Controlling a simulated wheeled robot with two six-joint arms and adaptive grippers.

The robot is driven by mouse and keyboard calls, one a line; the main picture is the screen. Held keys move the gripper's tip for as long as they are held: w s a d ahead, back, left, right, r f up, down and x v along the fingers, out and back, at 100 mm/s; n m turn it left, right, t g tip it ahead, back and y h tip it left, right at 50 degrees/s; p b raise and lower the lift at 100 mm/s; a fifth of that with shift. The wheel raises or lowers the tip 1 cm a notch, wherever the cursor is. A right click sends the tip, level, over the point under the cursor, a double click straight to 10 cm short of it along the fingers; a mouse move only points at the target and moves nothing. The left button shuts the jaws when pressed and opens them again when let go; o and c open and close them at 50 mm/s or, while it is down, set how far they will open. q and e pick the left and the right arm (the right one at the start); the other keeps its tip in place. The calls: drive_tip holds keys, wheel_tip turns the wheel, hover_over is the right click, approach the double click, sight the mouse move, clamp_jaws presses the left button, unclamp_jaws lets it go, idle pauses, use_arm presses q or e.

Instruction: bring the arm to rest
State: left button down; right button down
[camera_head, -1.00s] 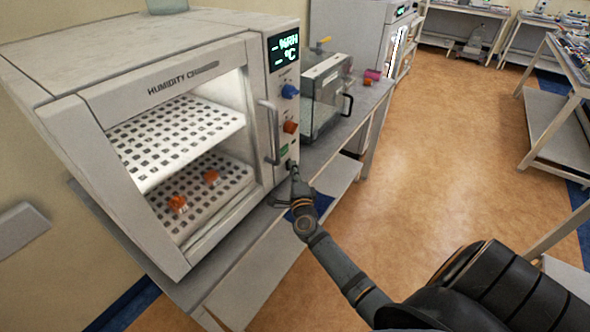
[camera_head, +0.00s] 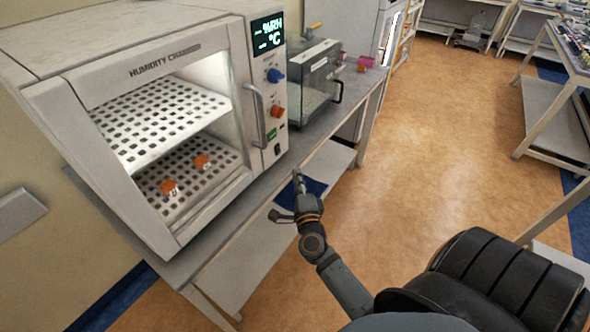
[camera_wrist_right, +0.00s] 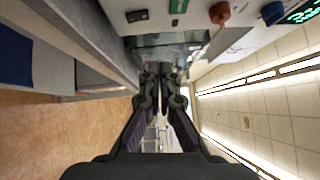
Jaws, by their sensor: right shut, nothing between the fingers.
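My right arm reaches up from the bottom right of the head view, and its gripper (camera_head: 298,180) hangs in the air in front of the bench, near the front edge. In the right wrist view the two fingers of my right gripper (camera_wrist_right: 159,72) meet at the tips, with nothing between them. The gripper is apart from the humidity chamber (camera_head: 150,55), which stands to its left. My left gripper does not show.
A blue item (camera_head: 305,192) lies on the lower bench shelf. The floor (camera_head: 440,150) to the right is open.

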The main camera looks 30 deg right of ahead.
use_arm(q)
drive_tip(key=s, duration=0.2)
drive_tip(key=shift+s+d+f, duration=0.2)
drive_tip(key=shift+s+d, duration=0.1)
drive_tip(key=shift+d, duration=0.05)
use_arm(e)
drive_tip(key=shift+a, duration=0.1)
drive_tip(key=shift+s, duration=0.15)
